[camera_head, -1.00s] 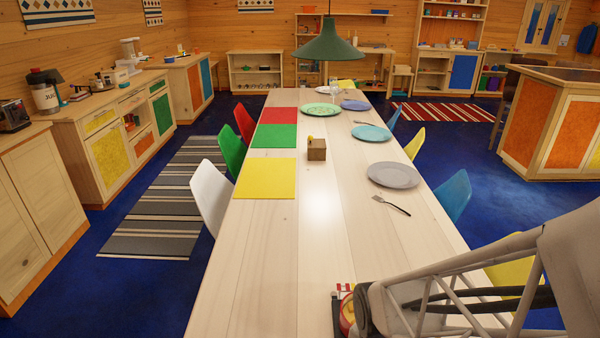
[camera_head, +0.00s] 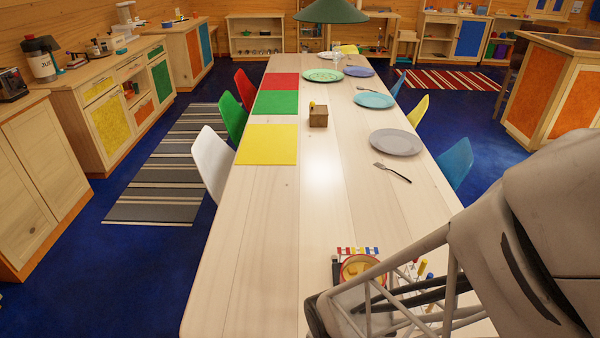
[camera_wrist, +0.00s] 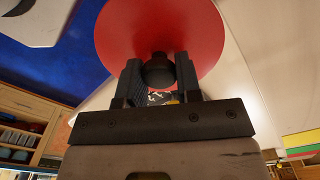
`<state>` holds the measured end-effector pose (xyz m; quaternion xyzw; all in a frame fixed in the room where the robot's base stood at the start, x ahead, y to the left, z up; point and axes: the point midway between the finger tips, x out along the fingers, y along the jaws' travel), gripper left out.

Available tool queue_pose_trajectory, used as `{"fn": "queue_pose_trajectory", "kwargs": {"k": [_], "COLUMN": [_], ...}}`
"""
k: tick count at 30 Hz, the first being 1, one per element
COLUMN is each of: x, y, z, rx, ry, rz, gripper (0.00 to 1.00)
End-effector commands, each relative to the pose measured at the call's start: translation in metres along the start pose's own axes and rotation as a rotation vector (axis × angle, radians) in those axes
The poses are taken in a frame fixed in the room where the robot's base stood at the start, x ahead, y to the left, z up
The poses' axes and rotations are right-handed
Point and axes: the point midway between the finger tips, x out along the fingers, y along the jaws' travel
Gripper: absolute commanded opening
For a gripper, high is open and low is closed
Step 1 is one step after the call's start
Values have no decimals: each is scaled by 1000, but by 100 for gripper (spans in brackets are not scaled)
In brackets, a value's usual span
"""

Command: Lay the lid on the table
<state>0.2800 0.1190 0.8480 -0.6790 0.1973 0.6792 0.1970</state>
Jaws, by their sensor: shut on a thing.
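The lid (camera_wrist: 120,28) is a red disc with a dark knob (camera_wrist: 158,72), seen in the wrist view. My gripper (camera_wrist: 158,68) is shut on the knob, one finger on each side. The lid lies beyond the fingertips; whether it touches anything is not clear. The long pale wooden table (camera_head: 250,240) fills the middle of the head view. My arm covers its near right corner. The lid cannot be made out in the head view.
A round red-rimmed thing with yellow inside (camera_head: 362,268) and small coloured pieces sit near my arm. A fork (camera_head: 392,172), a grey plate (camera_head: 396,142), a wooden block (camera_head: 318,116) and a yellow mat (camera_head: 266,144) lie farther off. The near left table is clear.

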Motion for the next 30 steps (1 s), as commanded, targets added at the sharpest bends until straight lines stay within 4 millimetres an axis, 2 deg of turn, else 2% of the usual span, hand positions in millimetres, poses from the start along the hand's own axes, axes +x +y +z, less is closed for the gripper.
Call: {"fn": "queue_pose_trajectory", "kwargs": {"k": [6,20,30], "x": [3,4,6], "y": [-1,-3,-28], "z": [6,4,-12], "rx": [-16,-15,-15], "ry": [0,0,0], "rz": [0,0,0], "gripper": [2,2,2]}}
